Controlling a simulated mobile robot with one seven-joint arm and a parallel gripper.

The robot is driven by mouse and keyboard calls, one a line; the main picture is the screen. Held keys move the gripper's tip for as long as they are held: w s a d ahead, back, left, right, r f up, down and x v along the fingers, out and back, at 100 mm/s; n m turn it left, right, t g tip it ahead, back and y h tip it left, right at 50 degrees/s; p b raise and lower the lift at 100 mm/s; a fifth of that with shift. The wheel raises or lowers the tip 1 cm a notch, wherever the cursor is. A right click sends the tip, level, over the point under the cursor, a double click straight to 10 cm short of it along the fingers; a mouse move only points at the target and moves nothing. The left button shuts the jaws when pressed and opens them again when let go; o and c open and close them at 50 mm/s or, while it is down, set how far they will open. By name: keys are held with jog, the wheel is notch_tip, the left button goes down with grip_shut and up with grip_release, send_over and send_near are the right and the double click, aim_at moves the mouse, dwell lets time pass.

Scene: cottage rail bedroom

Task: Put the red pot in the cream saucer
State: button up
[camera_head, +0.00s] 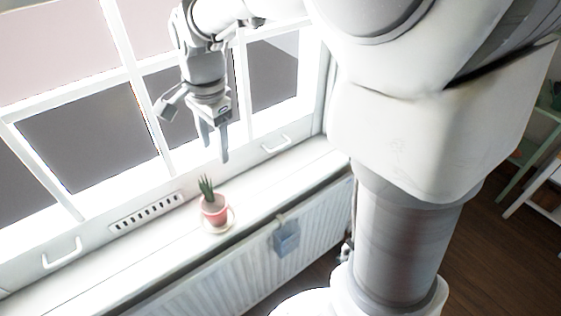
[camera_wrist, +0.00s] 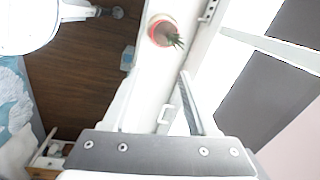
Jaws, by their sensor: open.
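The red pot (camera_head: 213,215) stands upright on the window sill with a spiky green plant in it. The cream saucer (camera_head: 231,224) shows as a pale rim around the pot's base, and the pot appears to stand in it. My gripper (camera_head: 216,155) is open and empty, pointing down above the sill. It is above the pot and apart from it.
The sill (camera_head: 150,243) runs along the window, with white handles (camera_head: 276,144) and a slotted vent (camera_head: 146,211) behind the pot. A radiator (camera_head: 240,262) with a hanging blue-grey box (camera_head: 287,237) is below. The sill on both sides of the pot is clear.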

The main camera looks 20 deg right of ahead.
jog(key=s+d+r+n+t, duration=0.2)
jog(key=s+d+n, duration=0.2)
jog(key=s+n, duration=0.2)
jog(key=s+d+r+n+t, duration=0.2)
jog(key=s+d+n, duration=0.3)
jog(key=s, duration=0.5)
jog(key=shift+s+r+n+t+h, duration=0.3)
jog(key=shift+s+r+n, duration=0.05)
jog(key=shift+r+n, duration=0.5)
